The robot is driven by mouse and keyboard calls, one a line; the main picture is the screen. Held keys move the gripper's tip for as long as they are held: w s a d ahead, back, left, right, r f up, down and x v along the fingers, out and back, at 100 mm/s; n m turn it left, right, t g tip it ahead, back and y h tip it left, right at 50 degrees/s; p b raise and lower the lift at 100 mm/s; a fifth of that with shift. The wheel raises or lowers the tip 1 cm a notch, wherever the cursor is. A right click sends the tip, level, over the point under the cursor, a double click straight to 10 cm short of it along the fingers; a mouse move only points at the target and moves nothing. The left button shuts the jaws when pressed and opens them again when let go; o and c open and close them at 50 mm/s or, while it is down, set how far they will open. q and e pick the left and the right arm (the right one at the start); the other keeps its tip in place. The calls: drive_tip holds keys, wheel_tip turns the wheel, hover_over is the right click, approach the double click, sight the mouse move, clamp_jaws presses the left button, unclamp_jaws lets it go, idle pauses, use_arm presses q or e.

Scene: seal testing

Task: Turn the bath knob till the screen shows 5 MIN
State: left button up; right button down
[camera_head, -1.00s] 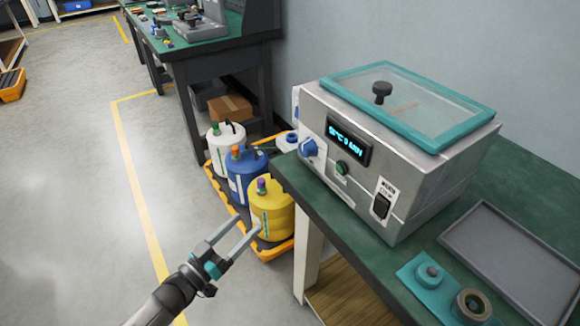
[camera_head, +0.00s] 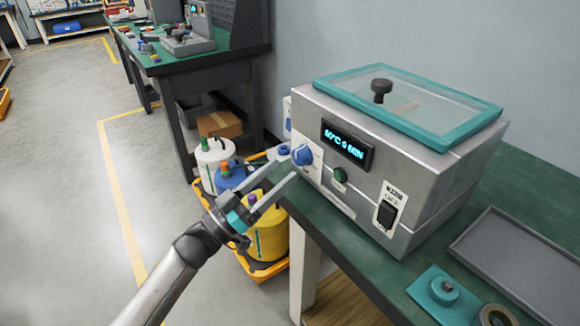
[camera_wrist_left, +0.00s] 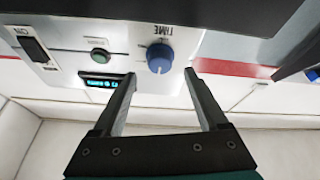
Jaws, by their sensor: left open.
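The bath (camera_head: 390,165) is a grey metal box with a teal-framed glass lid, on a green bench. Its blue knob (camera_head: 302,154) is on the front face, left of the screen (camera_head: 347,146). The screen glows cyan and seems to read 60°C 0 MIN. In the left wrist view the knob (camera_wrist_left: 160,62) sits under the word TIME, upside down, beyond and between my fingertips. My left gripper (camera_head: 279,166) is open and empty, its fingers pointing at the knob and apart from it. My right gripper is not in view.
A green button (camera_head: 340,175) and a black switch (camera_head: 387,213) are on the bath's front. A grey tray (camera_head: 520,255) and a teal block (camera_head: 440,292) lie on the bench. Several coloured canisters (camera_head: 268,235) stand in an orange tray below my left arm.

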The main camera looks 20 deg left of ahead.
sight(296, 159)
use_arm(q)
drive_tip(key=shift+x, duration=1.9)
drive_tip(key=shift+c, duration=0.3)
clamp_jaws()
